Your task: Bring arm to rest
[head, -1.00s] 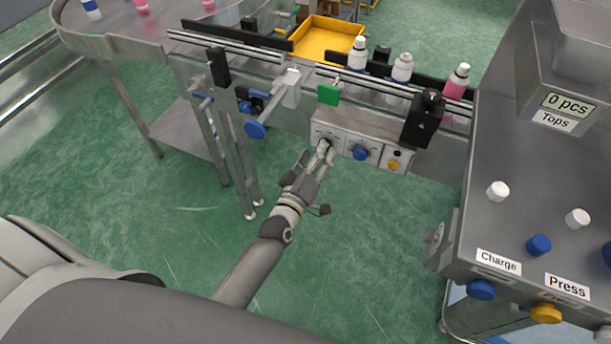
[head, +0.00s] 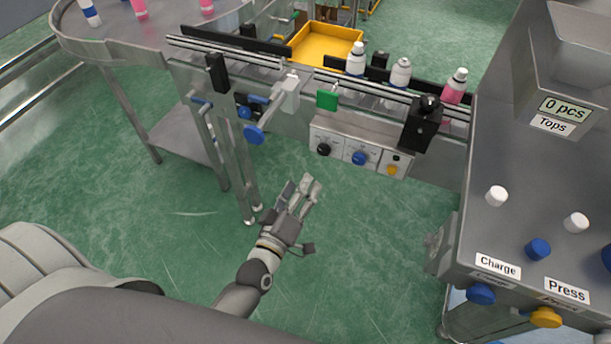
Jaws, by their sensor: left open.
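My left gripper (head: 299,190) is in the lower middle of the head view, its arm coming up from the bottom left. Its fingers are apart with nothing between them, over the green floor. It is below and apart from the control box (head: 340,140), which has a black knob (head: 323,150), a blue knob (head: 359,158) and a yellow button (head: 392,170). The black knob is uncovered. My right gripper does not show.
The conveyor (head: 300,80) carries several bottles, including a pink bottle (head: 456,88). A steel machine (head: 500,215) with Charge and Press labels stands at the right. A blue-handled lever (head: 254,134) juts out left of the control box. Open floor (head: 350,250) lies around my left gripper.

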